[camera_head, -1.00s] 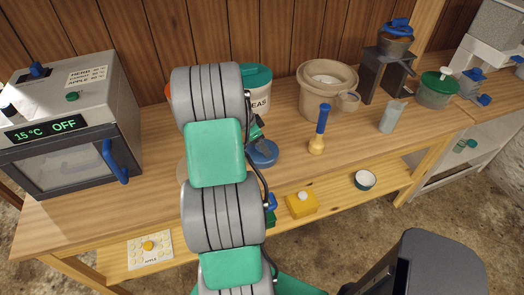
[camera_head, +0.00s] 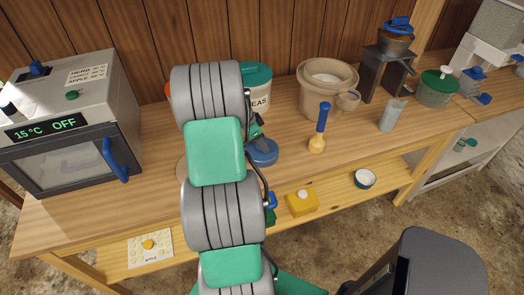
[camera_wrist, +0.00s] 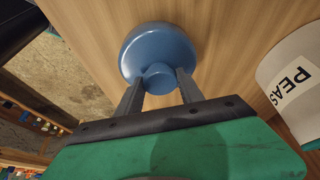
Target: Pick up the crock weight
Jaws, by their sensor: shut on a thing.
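The crock weight is a round blue disc (camera_head: 263,153) with a small knob. In the head view it shows just right of my arm, over the wooden counter. In the wrist view the blue weight (camera_wrist: 157,48) lies straight ahead of my gripper (camera_wrist: 160,82). The two dark fingers are shut on its knob, one on each side. In the head view my arm hides most of my gripper. I cannot tell whether the weight touches the counter.
A white jar marked PEAS (camera_wrist: 295,75) stands close on the right in the wrist view. A beige crock (camera_head: 322,98) and a yellow tool with a blue handle (camera_head: 319,130) stand to the right. A dehydrator-like oven (camera_head: 75,125) is at the left.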

